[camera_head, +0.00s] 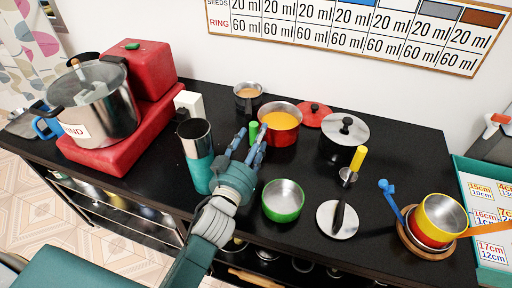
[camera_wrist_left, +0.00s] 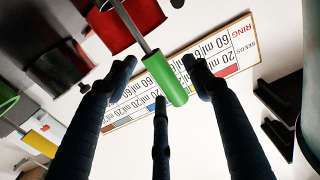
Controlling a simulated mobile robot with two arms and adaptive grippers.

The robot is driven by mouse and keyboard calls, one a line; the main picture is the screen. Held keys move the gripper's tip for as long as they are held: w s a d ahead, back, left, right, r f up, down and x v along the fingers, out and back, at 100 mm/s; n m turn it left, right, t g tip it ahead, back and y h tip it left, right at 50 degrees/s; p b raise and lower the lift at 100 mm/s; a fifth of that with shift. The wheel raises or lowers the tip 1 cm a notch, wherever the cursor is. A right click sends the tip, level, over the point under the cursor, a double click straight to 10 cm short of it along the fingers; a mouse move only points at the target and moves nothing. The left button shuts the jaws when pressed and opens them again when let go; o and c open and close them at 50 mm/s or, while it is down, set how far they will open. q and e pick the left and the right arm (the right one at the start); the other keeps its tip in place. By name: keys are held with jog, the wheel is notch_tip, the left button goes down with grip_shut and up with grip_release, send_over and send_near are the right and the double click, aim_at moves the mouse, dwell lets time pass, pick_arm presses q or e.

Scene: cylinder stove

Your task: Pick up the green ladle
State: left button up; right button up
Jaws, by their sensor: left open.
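The green ladle shows in the head view as an upright green handle (camera_head: 253,133) at the left side of the red pot (camera_head: 283,136) of orange liquid. Its bowl is hidden. In the left wrist view the green handle (camera_wrist_left: 165,78) with its grey stem lies between my spread fingers. My left gripper (camera_head: 248,146) is open, its fingers reaching up to the handle. It also shows in the left wrist view (camera_wrist_left: 160,82). I cannot tell whether any finger touches the handle. My right gripper is not in view.
A teal-and-steel cup (camera_head: 198,160) stands close left of my gripper, a green pot (camera_head: 283,201) to its right. A small grey pot (camera_head: 248,96) stands behind. A black-and-white lidded pot (camera_head: 344,137) and a yellow-handled utensil (camera_head: 357,160) are farther right on the black counter (camera_head: 380,225).

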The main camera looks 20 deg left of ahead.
pick_arm(q)
jog(key=shift+w, duration=0.8)
jog(key=shift+s, duration=0.1)
jog(key=shift+c, duration=1.3)
grip_shut()
jog(key=shift+r, duration=0.55)
notch_tip(320, 180, up, 19)
jog(key=p, duration=0.2)
jog(key=shift+p, duration=0.4)
